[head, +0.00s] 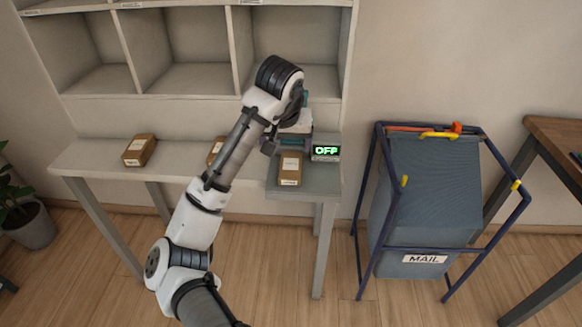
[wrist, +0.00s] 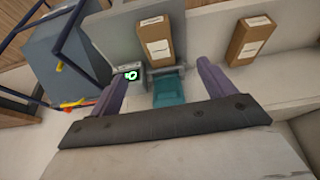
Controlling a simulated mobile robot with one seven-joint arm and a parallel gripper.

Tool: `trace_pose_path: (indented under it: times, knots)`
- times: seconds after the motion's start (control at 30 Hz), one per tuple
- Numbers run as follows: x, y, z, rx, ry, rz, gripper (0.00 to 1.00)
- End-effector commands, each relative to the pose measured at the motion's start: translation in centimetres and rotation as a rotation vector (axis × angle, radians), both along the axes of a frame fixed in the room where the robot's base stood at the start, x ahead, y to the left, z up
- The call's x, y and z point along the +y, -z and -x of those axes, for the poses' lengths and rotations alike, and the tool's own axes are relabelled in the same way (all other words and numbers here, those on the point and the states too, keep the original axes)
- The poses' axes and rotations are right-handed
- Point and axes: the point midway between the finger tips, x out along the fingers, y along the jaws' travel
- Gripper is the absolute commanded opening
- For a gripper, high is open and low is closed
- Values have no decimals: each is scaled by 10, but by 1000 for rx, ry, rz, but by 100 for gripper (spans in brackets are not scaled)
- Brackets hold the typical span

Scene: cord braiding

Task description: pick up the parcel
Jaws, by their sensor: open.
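Three brown parcels with white labels lie on the grey table. One parcel (head: 289,169) is at the table's right end, just in front of my gripper (head: 287,143). Another parcel (head: 215,150) is partly hidden behind my arm, and a third parcel (head: 139,150) lies further left. In the wrist view, the right-end parcel (wrist: 155,40) lies ahead of my gripper (wrist: 160,78), and the middle parcel (wrist: 249,38) is at upper right. My gripper is open, with no parcel between its fingers. A teal item (wrist: 168,90) shows between the fingers; I cannot tell whether they touch it.
A small display (head: 326,151) reading OFF stands right of the right-end parcel. Grey cubbies (head: 180,80) rise behind the table (head: 100,163). A blue MAIL bin (head: 430,190) in a dark frame stands to the right. Bare tabletop lies between the left and middle parcels.

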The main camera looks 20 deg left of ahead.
Motion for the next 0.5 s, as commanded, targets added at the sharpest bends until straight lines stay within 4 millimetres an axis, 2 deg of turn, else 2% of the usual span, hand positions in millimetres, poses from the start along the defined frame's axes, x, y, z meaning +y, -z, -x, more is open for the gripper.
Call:
trace_pose_path:
  times: [0.33,0.5]
  knots:
    - [5,63,-20,17,-2,5,82]
    - [7,78,-28,13,-2,1,82]
